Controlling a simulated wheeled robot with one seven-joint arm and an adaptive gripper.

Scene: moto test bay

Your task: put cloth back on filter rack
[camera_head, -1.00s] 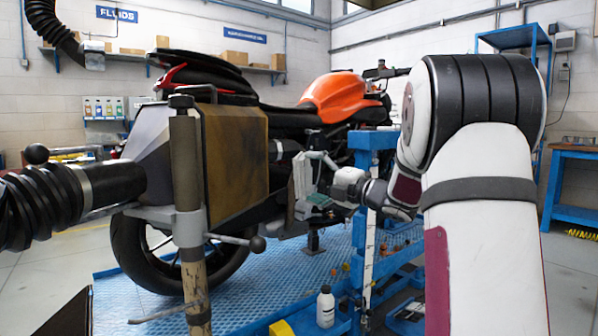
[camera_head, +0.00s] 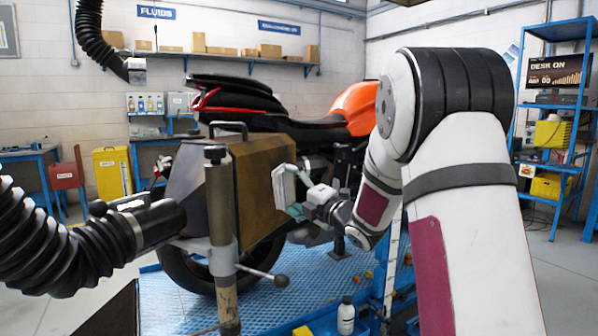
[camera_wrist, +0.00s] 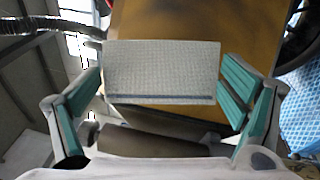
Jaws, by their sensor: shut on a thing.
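My gripper (camera_head: 291,204) is at the middle of the head view, at the right edge of a brown-faced box. A pale grey, woven-looking flat rectangle (camera_wrist: 162,68), likely the cloth, spans the space between my green-padded fingers (camera_wrist: 160,85) in the wrist view. Both fingers reach its side edges, and I hold it. It also shows in the head view as a whitish upright panel (camera_head: 281,184). Its far side is hidden. I cannot make out a filter rack for certain in either view.
The brown-faced box (camera_head: 263,175) stands close behind the cloth, near a clamp post (camera_head: 220,240) and a black hose (camera_head: 70,245). The motorcycle (camera_head: 255,103) stands behind on a blue platform (camera_head: 190,312). A white bottle (camera_head: 346,315) stands low by the platform.

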